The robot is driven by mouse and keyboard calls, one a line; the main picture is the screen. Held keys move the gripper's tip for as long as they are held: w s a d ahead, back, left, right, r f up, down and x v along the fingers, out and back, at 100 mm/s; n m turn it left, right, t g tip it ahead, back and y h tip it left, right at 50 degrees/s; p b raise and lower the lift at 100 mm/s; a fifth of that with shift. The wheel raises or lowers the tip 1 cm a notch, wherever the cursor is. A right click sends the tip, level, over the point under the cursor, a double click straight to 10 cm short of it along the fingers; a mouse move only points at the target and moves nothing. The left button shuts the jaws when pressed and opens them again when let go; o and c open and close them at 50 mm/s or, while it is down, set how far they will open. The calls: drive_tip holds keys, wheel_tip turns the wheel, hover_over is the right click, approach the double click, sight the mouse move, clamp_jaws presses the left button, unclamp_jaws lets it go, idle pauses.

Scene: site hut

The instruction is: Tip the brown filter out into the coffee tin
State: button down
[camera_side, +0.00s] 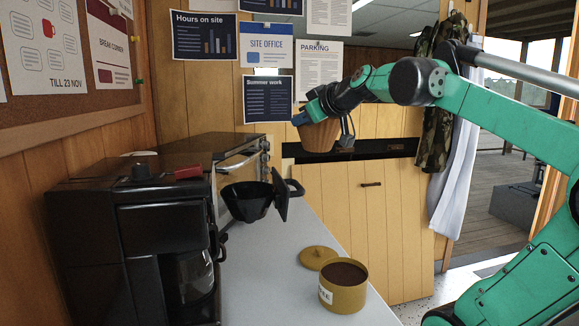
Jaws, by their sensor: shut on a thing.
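The brown filter (319,137) is a pleated cup held in the air above the counter, roughly upright with its wide rim at the top. My gripper (325,118) is shut on it near its rim, and the fingers hide part of it. What is inside the filter cannot be seen. The coffee tin (345,297) is mustard yellow and stands open on the counter, below and a little to the right of the filter. Dark brown grounds show inside it. Its round lid (318,257) lies on the counter just behind it.
A black coffee maker (130,240) stands at the left with its glass jug (190,275). A toaster oven (215,150) stands behind. The white counter (255,290) is clear left of the tin.

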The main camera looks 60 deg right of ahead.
sight(317, 150)
drive_tip(key=d+m+h, duration=0.1)
drive_tip(key=s+f+m+g+h, duration=0.1)
drive_tip(key=d, duration=0.1)
drive_tip(key=shift+s+d+f+m+g+h, duration=0.25)
drive_tip(key=shift+s+d+m+g+h, duration=0.05)
drive_tip(key=shift+s+m+g+h, duration=0.1)
drive_tip(key=s+a+f+m+g+h, duration=0.2)
drive_tip(key=f+m, duration=0.1)
drive_tip(key=f, duration=0.4)
drive_tip(key=s+a+f+m+g+h, duration=0.1)
drive_tip(key=s+a+f+m+g, duration=0.15)
drive_tip(key=f, duration=0.55)
drive_tip(key=d+f+m+g+y, duration=0.1)
drive_tip(key=d+f+m+y, duration=0.2)
drive_tip(key=d+y, duration=0.6)
drive_tip(key=f+y, duration=0.1)
drive_tip(key=y, duration=0.3)
drive_tip(key=shift+w+d+y, duration=0.25)
drive_tip(key=shift+d+y, duration=0.05)
drive_tip(key=shift+y, duration=0.1)
drive_tip(key=shift+g, duration=0.25)
